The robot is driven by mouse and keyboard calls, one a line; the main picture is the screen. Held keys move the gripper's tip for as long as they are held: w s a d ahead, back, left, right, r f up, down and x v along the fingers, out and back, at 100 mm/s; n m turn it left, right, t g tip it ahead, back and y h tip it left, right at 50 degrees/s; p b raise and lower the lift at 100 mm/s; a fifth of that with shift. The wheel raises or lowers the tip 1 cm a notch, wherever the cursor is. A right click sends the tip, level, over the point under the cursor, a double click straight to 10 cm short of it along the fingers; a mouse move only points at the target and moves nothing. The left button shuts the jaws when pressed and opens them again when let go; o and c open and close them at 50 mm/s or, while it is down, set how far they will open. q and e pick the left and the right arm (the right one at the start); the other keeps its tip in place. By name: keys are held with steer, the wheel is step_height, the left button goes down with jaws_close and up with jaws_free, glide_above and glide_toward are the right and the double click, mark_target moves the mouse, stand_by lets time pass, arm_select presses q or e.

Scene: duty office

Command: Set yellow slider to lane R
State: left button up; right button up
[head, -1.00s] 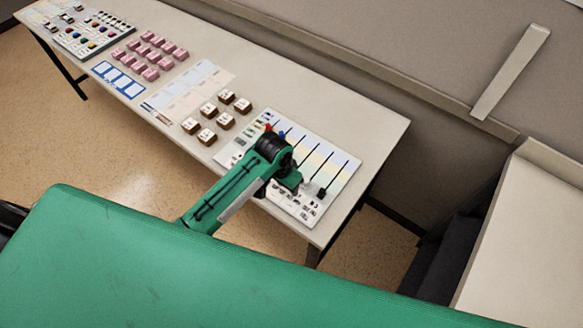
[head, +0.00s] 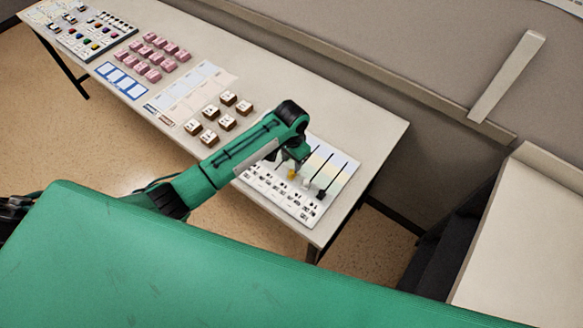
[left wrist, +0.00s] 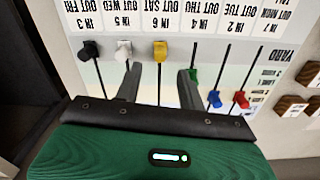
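The yellow slider (left wrist: 160,50) sits at the labelled end of its black slot on the slider board (head: 300,212); it also shows in the head view (head: 291,174). My left gripper (left wrist: 159,70) is open above the board. Its two fingers straddle the yellow slider's slot, and the yellow knob appears just beyond the fingertips in the left wrist view, not gripped. In the head view my left gripper (head: 295,160) hides part of the board. I cannot make out a lane R mark. My right gripper is not in view.
A white slider (left wrist: 124,49) and a black slider (left wrist: 89,49) stand on one side of the yellow one. Green (left wrist: 194,76), blue (left wrist: 214,98) and red (left wrist: 240,99) sliders stand on the other. Brown blocks (head: 209,138) lie left of the board.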

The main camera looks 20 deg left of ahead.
mark_target(292, 171)
arm_select(q)
step_height(292, 171, down, 6)
steer(key=shift+f+p, duration=0.25)
steer(key=shift+p, duration=0.25)
jaws_close()
